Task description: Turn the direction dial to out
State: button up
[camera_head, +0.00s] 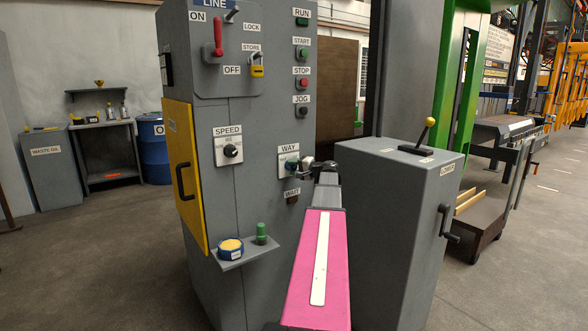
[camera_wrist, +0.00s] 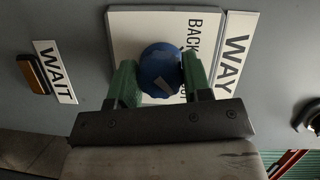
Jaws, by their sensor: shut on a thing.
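The direction dial is a round blue knob (camera_wrist: 160,72) on a white plate (camera_wrist: 122,25) labelled WAY, with BACK and a partly hidden second word. In the wrist view the plate appears turned sideways. My gripper (camera_wrist: 161,78) has its green fingers on both sides of the knob, shut on it. A pale mark shows on the knob's face, set at a slant; which word it points to I cannot tell. In the head view my gripper (camera_head: 299,164) reaches the WAY plate (camera_head: 285,173) on the grey cabinet (camera_head: 262,120), and the knob is mostly hidden.
The SPEED dial (camera_head: 231,151) is left of the WAY plate. The WAIT lamp (camera_head: 292,199) is just below it, and the JOG button (camera_head: 302,111) above. A small shelf (camera_head: 244,256) with a blue-and-yellow button juts out below. A grey LOWER box (camera_head: 400,190) stands close on the right.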

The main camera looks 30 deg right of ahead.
jog(key=o, duration=0.9)
jog(key=shift+s, duration=0.1)
jog(key=v, duration=1)
jog(key=shift+s+d, duration=0.2)
jog(key=shift+s, duration=0.1)
